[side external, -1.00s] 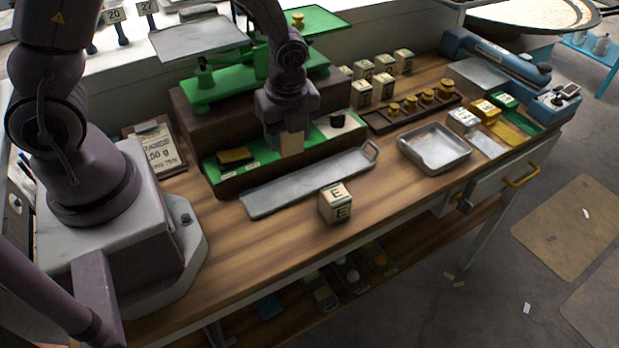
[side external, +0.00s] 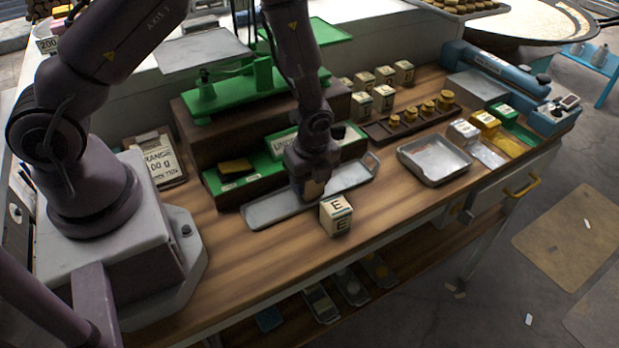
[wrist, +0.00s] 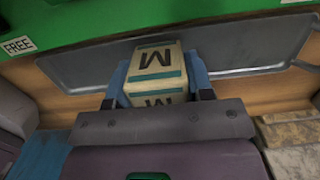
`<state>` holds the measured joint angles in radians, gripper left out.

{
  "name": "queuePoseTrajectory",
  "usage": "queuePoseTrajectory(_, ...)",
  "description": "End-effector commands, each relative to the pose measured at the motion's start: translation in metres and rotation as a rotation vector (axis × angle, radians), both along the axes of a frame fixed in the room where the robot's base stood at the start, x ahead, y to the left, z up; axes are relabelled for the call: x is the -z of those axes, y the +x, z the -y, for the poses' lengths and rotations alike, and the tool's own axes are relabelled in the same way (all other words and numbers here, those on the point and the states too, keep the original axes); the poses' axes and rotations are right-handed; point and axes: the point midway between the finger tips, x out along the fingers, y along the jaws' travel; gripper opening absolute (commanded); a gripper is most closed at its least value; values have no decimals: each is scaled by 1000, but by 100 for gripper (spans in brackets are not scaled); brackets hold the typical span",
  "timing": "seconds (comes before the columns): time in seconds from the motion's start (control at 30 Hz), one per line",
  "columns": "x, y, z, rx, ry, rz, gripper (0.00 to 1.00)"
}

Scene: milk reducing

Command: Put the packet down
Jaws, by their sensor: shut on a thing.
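My gripper (side external: 311,188) is shut on a cream packet (wrist: 156,66) with a teal band and a letter that looks like an M or W in the wrist view. The tray also shows behind the packet in the wrist view (wrist: 95,70). Whether the packet touches the tray is unclear.
A green balance scale (side external: 245,90) stands on a brown plinth behind the tray. A row of brass weights (side external: 411,115) and several packets (side external: 372,86) are behind on the right. A square metal pan (side external: 434,160) is to the right. Bare bench (side external: 240,260) lies in front.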

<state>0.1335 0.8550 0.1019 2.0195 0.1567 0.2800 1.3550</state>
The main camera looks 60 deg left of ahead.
Motion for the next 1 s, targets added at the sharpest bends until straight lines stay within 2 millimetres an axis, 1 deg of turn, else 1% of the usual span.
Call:
queuePoseTrajectory(0.17,0,0,0,0,0,0,19)
queuePoseTrajectory(0.3,3,0,0,0,0,0,19)
queuePoseTrajectory(0.33,3,0,0,0,0,0,54)
queuePoseTrajectory(0.37,3,0,0,0,0,0,61)
queuePoseTrajectory(0.4,3,0,0,0,0,0,70)
queuePoseTrajectory(0.43,3,0,0,0,0,0,73)
queuePoseTrajectory(0.67,2,0,0,0,0,0,73)
queuePoseTrajectory(0.77,-2,0,0,0,0,1,73)
queuePoseTrajectory(0.87,-13,1,1,-1,-1,3,73)
queuePoseTrajectory(1.0,-41,1,4,0,-1,6,73)
